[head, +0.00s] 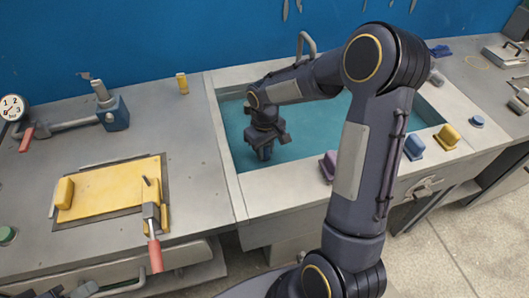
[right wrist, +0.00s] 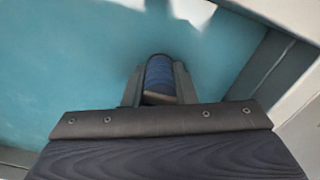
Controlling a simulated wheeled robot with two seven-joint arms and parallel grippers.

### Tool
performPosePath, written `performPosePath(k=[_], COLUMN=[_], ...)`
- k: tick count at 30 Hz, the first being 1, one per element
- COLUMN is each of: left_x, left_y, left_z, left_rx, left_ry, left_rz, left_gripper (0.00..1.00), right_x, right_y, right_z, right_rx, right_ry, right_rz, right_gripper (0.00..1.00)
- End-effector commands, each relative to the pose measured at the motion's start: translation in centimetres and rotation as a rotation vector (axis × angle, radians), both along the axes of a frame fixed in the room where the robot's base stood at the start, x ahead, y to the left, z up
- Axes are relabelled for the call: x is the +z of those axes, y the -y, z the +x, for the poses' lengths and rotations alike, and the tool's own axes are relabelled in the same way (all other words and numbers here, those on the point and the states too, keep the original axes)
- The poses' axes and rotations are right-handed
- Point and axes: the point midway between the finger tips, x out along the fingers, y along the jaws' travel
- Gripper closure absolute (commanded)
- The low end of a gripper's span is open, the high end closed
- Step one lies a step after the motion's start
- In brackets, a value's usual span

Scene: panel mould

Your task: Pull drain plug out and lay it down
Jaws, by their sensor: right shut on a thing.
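My right gripper (head: 265,148) reaches down into the teal basin (head: 310,135). It is shut on a dark blue, round-topped piece, which I take to be the drain plug (right wrist: 160,76). In the right wrist view the plug sits between the two dark fingers (right wrist: 158,88), over the teal surface. In the head view only a little blue shows under the jaws. The plug's lower end and the drain hole are hidden, so I cannot tell whether the plug is seated or lifted. My left gripper is not in view.
The basin's pale rim (head: 232,180) surrounds it. Purple (head: 328,166), blue (head: 414,147) and yellow (head: 447,137) blocks stand along its front right side. On the left bench are a yellow panel (head: 110,188), a red-handled tool (head: 154,250) and a blue clamp (head: 114,115).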

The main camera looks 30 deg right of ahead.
Motion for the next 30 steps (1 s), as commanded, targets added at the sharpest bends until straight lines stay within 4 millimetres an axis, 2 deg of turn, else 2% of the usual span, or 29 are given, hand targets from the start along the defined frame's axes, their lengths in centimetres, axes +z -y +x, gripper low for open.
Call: performPosePath(k=[21,30], left_x=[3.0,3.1], left_y=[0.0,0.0], left_z=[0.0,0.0], left_rx=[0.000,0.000], left_ry=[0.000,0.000], left_rz=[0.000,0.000], left_gripper=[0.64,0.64], right_x=[3.9,4.1], right_y=[0.0,0.0], right_z=[0.0,0.0], right_rx=[0.000,0.000], right_ry=[0.001,0.001], right_rz=[0.000,0.000], right_gripper=[1.00,1.00])
